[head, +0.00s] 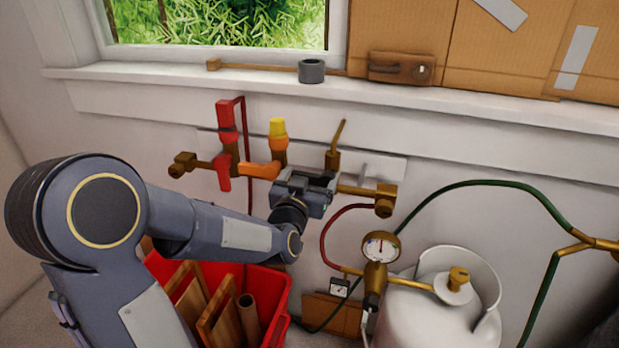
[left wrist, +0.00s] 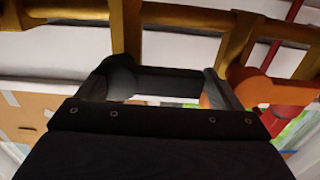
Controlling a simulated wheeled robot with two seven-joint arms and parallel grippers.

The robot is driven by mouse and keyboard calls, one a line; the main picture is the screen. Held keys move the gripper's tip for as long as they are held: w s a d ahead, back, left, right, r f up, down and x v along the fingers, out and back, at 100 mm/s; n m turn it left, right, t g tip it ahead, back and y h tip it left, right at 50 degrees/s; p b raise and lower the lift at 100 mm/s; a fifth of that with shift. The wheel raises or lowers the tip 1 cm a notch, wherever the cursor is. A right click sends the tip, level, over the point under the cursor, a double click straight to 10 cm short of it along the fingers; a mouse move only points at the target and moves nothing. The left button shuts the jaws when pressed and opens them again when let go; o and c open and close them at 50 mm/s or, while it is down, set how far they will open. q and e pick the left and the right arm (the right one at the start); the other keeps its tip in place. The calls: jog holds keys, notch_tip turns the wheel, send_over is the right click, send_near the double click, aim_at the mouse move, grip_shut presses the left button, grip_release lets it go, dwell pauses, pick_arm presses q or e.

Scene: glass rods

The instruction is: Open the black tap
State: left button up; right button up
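The black tap (left wrist: 168,82) shows in the left wrist view as a dark rounded hub with a bar-like lever running sideways, below a brass pipe. In the head view it is mostly hidden by my left gripper (head: 308,182), under an upright brass stem (head: 333,158). In the left wrist view the two fingers of my left gripper (left wrist: 157,90) are apart, one on each side of the black lever. Whether a finger touches it I cannot tell. My right gripper is not in view.
A red tap (head: 225,170) and an orange tap (head: 260,169) sit left of the gripper on the brass pipework. A pressure gauge (head: 380,247) and white gas tank (head: 430,310) stand lower right. A red crate (head: 278,293) with wooden pieces is below my left arm.

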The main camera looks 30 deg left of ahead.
pick_arm(q)
jog(key=c, duration=1.1)
notch_tip(320, 180, down, 2)
jog(key=n+b, duration=0.4)
jog(key=b, duration=0.3)
jog(key=shift+n, duration=0.3)
jog(key=shift+c, duration=0.2)
jog(key=shift+d+n, duration=0.15)
jog(key=shift+n, duration=0.25)
jog(key=shift+r, duration=0.1)
jog(key=o, duration=1.4)
jog(key=v, duration=0.7)
jog(key=shift+s+d+p, duration=0.1)
jog(key=shift+s+p, duration=0.3)
